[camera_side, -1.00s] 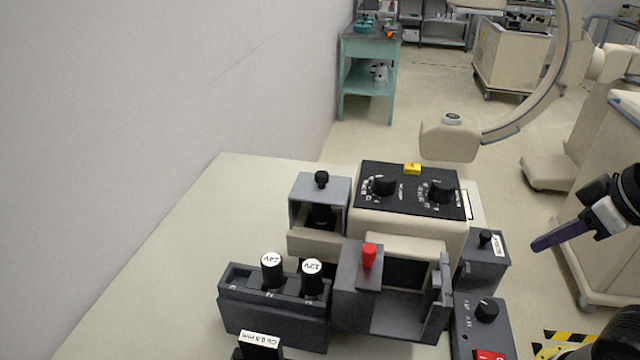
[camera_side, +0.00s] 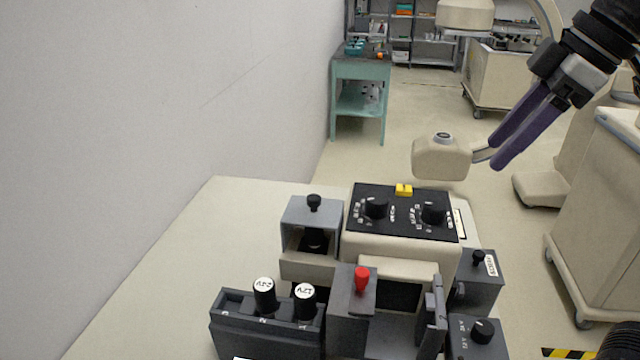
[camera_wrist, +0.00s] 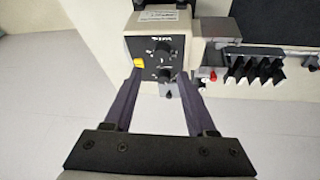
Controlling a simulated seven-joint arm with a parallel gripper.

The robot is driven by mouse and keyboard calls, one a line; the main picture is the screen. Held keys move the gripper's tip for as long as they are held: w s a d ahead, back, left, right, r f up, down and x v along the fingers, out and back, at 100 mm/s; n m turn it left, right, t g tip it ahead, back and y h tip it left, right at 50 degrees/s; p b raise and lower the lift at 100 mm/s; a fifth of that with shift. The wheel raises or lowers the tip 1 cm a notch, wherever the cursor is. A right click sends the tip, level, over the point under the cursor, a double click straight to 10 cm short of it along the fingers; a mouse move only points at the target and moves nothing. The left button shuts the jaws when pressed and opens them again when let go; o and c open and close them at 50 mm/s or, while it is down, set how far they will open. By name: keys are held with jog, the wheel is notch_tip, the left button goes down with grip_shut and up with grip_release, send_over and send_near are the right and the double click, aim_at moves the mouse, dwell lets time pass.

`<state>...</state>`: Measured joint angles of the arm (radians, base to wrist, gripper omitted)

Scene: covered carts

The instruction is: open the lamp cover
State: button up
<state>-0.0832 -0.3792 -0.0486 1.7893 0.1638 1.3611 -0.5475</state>
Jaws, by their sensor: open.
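A light grey cover (camera_side: 310,213) with a black knob on top (camera_side: 313,202) sits at the left of the beige device; I take it as the lamp cover. It is down, and a dark part shows in the opening below it. In the wrist view its black knob (camera_wrist: 168,96) shows just below the device's panel. In the wrist view the open fingers (camera_wrist: 160,80) frame the panel and the cover's knob from above.
The beige device has a black panel (camera_side: 405,225) with two dials and a yellow part (camera_side: 404,189). In front stand a red-knobbed grey block (camera_side: 361,279), a rack (camera_side: 265,325) with labelled 24V and 12V pieces, and control boxes (camera_side: 478,335) at the right. The table's left side is clear.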

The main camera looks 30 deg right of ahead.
aim_at(314, 197)
jog(key=w+a+r+n+g+y, duration=0.2)
jog(key=w+a+r+n, duration=0.25)
jog(key=w+a, duration=0.6)
jog(key=w+x, duration=0.1)
jog(key=x, duration=0.4)
jog(key=w+x, duration=0.1)
jog(key=x, duration=0.5)
jog(key=w+x, duration=0.1)
jog(key=x, duration=0.4)
jog(key=shift+w+d, duration=0.1)
jog(key=shift+d, duration=0.05)
grip_shut()
dwell(0.4)
